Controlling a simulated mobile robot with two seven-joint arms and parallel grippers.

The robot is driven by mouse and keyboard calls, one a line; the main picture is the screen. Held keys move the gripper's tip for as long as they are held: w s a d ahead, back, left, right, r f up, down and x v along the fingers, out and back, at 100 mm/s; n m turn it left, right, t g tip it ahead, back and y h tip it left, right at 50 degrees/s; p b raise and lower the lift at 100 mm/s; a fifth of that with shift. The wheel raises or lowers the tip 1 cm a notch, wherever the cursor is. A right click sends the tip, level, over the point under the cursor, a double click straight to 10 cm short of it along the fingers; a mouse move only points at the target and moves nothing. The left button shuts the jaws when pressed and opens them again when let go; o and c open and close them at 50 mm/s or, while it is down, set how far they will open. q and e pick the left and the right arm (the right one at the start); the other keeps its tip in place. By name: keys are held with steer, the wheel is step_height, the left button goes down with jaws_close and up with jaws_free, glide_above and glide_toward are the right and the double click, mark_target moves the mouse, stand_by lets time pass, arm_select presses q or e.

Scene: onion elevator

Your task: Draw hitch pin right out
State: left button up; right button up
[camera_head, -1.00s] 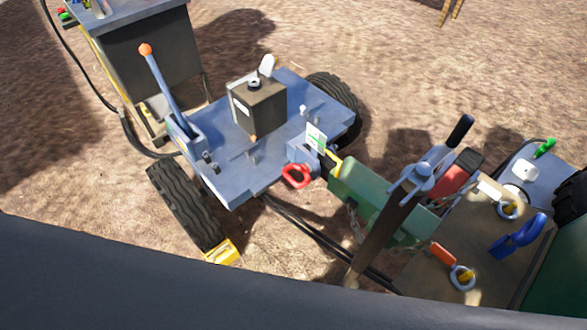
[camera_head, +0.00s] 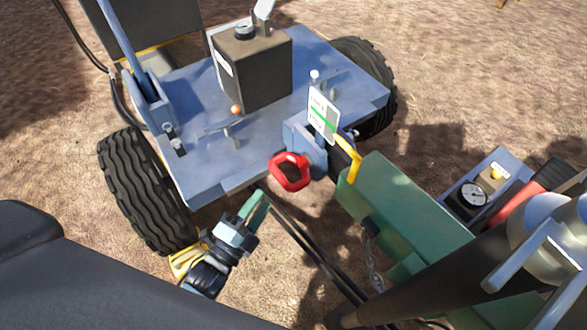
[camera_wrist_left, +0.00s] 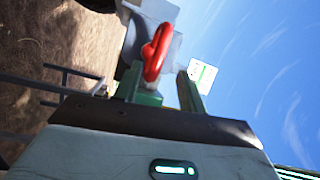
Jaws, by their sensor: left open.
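The hitch pin shows as a red ring handle (camera_head: 291,171) at the front edge of the blue trailer deck, beside the hitch block. Any shaft is hidden. My left gripper (camera_head: 258,207) is below and left of the ring in the head view, its green fingers pointing up toward it, with a gap. In the left wrist view the ring (camera_wrist_left: 157,52) shows between the two open fingers (camera_wrist_left: 162,88), beyond their tips or nearly level with them; I cannot tell which. The gripper holds nothing. My right gripper is not in view.
A yellow hook-like part (camera_head: 348,158) and a white-green label plate (camera_head: 323,114) stand just right of the ring. The green drawbar (camera_head: 400,207) runs to the lower right with a hanging chain (camera_head: 374,262). Dark hoses pass below.

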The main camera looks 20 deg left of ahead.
mark_target(280, 176)
arm_select(q)
steer(key=shift+m+t+h, duration=0.3)
steer(key=shift+m+t, duration=0.1)
steer(key=shift+m, duration=0.4)
steer(key=x, duration=0.3)
steer(key=b+x, duration=0.1)
steer(key=x, duration=0.2)
steer(key=b+x, duration=0.1)
steer(key=x, duration=0.2)
steer(key=shift+w+f, duration=0.15)
steer(key=shift+f, duration=0.2)
steer(key=shift+w+d+r, duration=0.15)
steer(key=shift+w, duration=0.5)
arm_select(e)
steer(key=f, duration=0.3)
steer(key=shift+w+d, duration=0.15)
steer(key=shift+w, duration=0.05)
arm_select(q)
steer(key=shift+c, duration=0.3)
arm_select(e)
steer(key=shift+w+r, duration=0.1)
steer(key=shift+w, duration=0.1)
arm_select(q)
steer(key=c, duration=0.7)
jaws_close()
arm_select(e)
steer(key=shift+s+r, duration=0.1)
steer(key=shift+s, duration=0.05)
